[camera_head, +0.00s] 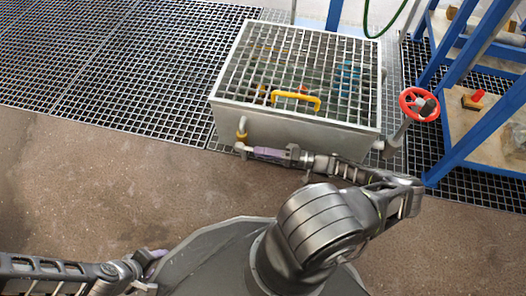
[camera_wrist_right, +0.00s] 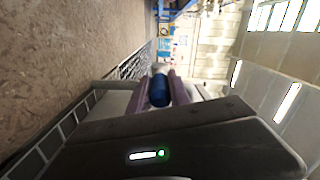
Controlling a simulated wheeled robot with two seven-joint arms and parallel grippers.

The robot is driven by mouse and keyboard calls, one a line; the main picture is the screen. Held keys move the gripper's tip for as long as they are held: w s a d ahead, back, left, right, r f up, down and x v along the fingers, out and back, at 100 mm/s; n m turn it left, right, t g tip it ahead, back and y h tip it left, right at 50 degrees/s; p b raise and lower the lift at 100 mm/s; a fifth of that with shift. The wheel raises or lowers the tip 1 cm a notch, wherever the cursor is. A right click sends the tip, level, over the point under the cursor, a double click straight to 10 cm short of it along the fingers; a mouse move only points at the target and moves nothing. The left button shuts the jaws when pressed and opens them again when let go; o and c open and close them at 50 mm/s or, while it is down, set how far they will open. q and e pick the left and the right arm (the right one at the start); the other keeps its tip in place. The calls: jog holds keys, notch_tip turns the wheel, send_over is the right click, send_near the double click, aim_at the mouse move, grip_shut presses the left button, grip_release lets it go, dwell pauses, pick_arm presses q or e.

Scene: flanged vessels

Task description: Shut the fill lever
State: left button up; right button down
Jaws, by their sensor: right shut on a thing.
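My right gripper (camera_head: 250,151) is low along the front wall of the grate-topped metal box, by a short pipe with a yellow fitting (camera_head: 241,134). In the right wrist view its two purple fingers (camera_wrist_right: 160,86) are closed on a rounded blue piece (camera_wrist_right: 160,92), which appears to be the fill lever's handle. The rest of the lever is hidden by the fingers, so its angle cannot be told. My left gripper (camera_head: 150,260) is at the lower left over the floor, far from the box; its fingers are too small to read.
The metal box (camera_head: 300,132) has a grid lid with a yellow handle (camera_head: 296,97). A red handwheel (camera_head: 419,104) stands at its right. A blue-framed rack (camera_head: 470,90) is at the right edge. The brown floor (camera_head: 100,185) at left is clear.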

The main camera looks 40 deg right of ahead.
jog(key=shift+a, duration=0.15)
jog(key=c, duration=1.2)
grip_release()
jog(key=shift+f, duration=0.1)
jog(key=p+v, duration=0.1)
jog(key=v, duration=0.6)
jog(key=shift+s+d, duration=0.3)
